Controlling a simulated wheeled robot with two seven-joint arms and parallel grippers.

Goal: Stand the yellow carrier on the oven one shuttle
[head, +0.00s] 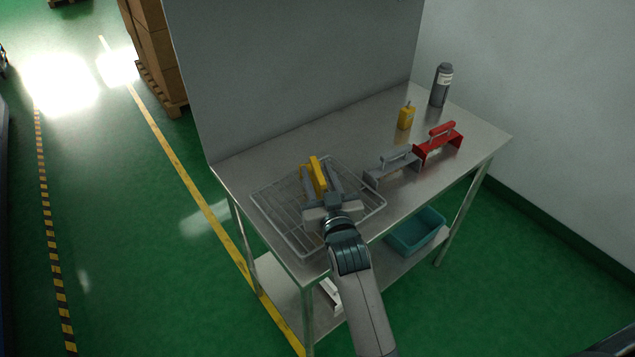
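The yellow carrier (317,174) is at the left of the steel table, over the wire rack tray (272,222), which may be the shuttle; no label on it can be read. My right gripper (321,181) reaches in from the front, with its fingers on both sides of the carrier's yellow bar. Whether the fingers press on it is too small to tell. The gripper hides the carrier's lower part, so I cannot tell whether it touches the wires. My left gripper is not in view.
A grey carrier (393,166) and a red carrier (438,141) stand right of the rack. Behind them are a small yellow bottle (406,117) and a grey bottle (440,85). A grey panel (290,75) closes the table's back. A teal bin (416,234) sits on the lower shelf.

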